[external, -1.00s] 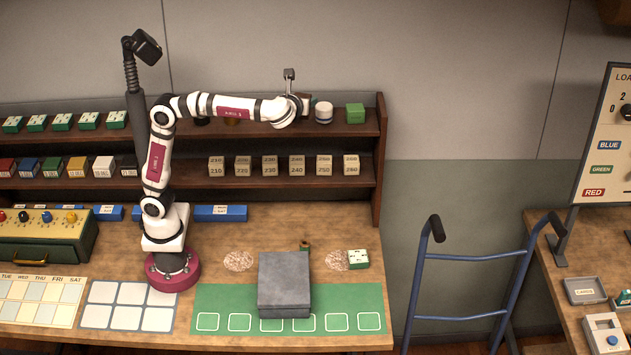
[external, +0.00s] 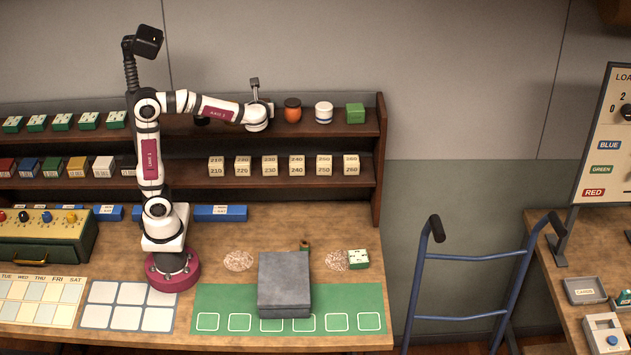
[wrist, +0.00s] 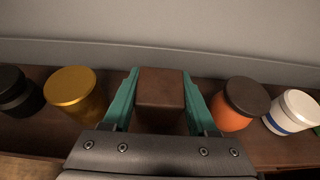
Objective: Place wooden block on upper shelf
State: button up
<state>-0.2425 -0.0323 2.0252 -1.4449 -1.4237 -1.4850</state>
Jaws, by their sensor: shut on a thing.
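My gripper (wrist: 160,104) is shut on a brown wooden block (wrist: 160,88), with one green finger on each side of it. The block is upright between a gold canister on its left and an orange jar on its right. In the external view my gripper (external: 262,108) is at the upper shelf (external: 340,131), with the block mostly hidden behind my wrist. The shelf board also shows in the wrist view (wrist: 265,150). I cannot tell whether the block touches the board.
On the upper shelf stand the gold canister (wrist: 72,92), a black jar (wrist: 14,92), the orange jar (external: 292,111), a white jar (external: 324,113) and a green box (external: 355,113). Numbered blocks (external: 270,166) line the lower shelf. A grey box (external: 285,282) is on the bench.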

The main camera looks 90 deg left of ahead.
jog(key=shift+f, duration=0.4)
jog(key=o, duration=1.4)
